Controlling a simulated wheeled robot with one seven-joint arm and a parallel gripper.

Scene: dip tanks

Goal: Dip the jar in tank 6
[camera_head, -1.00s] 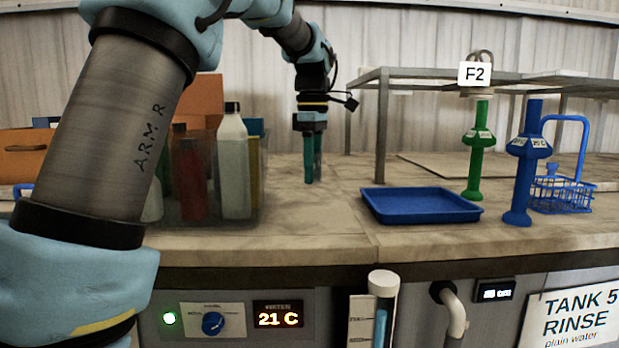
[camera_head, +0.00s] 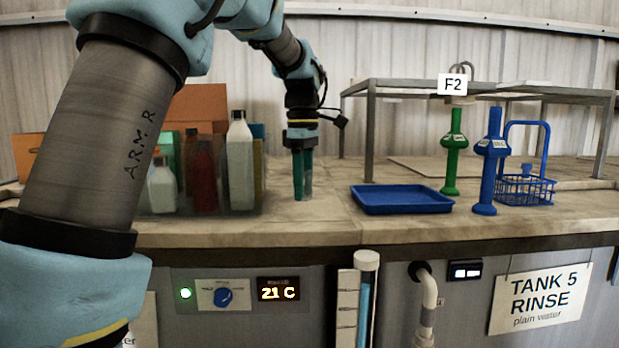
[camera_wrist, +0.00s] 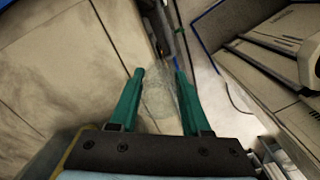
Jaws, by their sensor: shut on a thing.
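My gripper (camera_head: 303,178) hangs fingers down above the worktop in the head view, between the clear bin of bottles and the blue tray. In the wrist view its green fingers (camera_wrist: 160,98) are closed on a clear glass jar (camera_wrist: 158,101), which shows faintly between them. The jar is hard to make out in the head view. Tank 6 is not in view; a sign reading TANK 5 RINSE (camera_head: 540,298) hangs on the front panel at the right.
A clear bin with several bottles (camera_head: 240,165) stands left of my gripper. To the right are a blue tray (camera_head: 400,199), a green stand-like piece (camera_head: 453,150), a blue one (camera_head: 490,165) and a blue wire basket (camera_head: 525,190). A metal rack (camera_head: 371,130) stands behind.

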